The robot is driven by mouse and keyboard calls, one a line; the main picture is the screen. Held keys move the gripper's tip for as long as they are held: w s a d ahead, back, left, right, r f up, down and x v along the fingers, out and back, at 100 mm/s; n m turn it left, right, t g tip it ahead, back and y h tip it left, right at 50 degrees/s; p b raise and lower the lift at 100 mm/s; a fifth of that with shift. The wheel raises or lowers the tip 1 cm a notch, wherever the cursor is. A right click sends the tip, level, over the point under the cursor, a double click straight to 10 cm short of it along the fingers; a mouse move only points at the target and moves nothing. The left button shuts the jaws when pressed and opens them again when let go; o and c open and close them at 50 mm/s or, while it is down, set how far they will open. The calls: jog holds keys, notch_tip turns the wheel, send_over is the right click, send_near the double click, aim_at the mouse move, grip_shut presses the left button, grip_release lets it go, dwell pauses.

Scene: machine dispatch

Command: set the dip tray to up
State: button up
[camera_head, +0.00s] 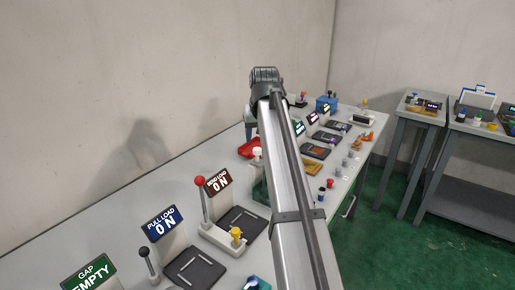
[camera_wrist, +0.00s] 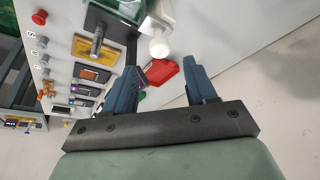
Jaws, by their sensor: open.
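No label that I can read names the dip tray, so I cannot tell which station it is. A white round-topped knob (camera_wrist: 158,46) on a white base stands just beyond my gripper (camera_wrist: 160,69) in the wrist view. My gripper is open, with nothing between the fingers, and appears above the bench.
Small knobs line the bench's right edge. Other tables (camera_head: 412,112) stand at right.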

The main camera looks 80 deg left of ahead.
aim_at(257, 149)
jog(key=shift+x, duration=3.4)
jog(key=shift+c, duration=0.3)
grip_shut()
